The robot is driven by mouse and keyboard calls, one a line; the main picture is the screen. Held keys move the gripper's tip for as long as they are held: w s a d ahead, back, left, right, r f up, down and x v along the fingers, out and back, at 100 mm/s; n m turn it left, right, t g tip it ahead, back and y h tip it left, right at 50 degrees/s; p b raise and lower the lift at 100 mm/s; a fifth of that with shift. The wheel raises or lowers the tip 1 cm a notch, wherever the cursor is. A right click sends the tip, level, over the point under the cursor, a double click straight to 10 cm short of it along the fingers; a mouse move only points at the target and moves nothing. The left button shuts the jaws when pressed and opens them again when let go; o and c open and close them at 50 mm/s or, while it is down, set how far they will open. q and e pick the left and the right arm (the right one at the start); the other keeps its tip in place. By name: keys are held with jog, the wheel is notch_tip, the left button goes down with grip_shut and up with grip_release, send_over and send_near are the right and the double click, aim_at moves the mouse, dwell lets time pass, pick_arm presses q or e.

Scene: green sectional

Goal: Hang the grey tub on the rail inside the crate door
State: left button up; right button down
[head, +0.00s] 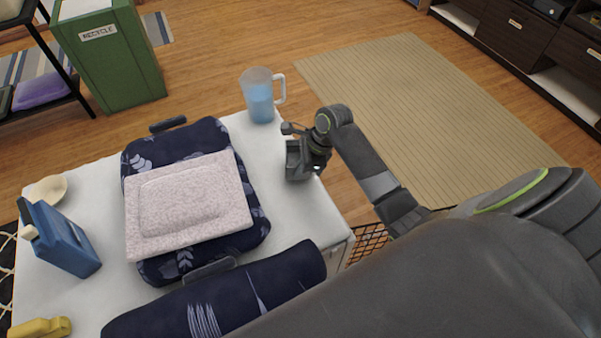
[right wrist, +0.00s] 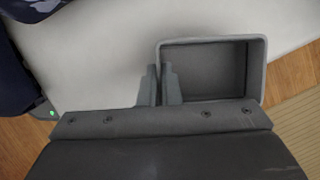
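The grey tub (right wrist: 205,70) is a small open box, seen from above in the right wrist view and empty inside. In the head view the tub (head: 295,162) shows at the right edge of the white table. My right gripper (right wrist: 161,72) has one finger on each side of the tub's left wall and appears shut on it. The right gripper (head: 305,155) partly hides the tub in the head view. I cannot tell whether the tub touches the table. An orange-brown wire grid (head: 368,240), possibly the crate, shows beside the table; its door and rail are not visible. My left gripper is not in view.
Open floor and a beige rug (head: 430,110) lie right.

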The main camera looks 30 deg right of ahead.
notch_tip(320, 180, down, 2)
jog(key=c, duration=1.6)
grip_release()
jog(key=shift+c, duration=0.2)
jog(key=p+v, duration=0.2)
jog(key=v, duration=1)
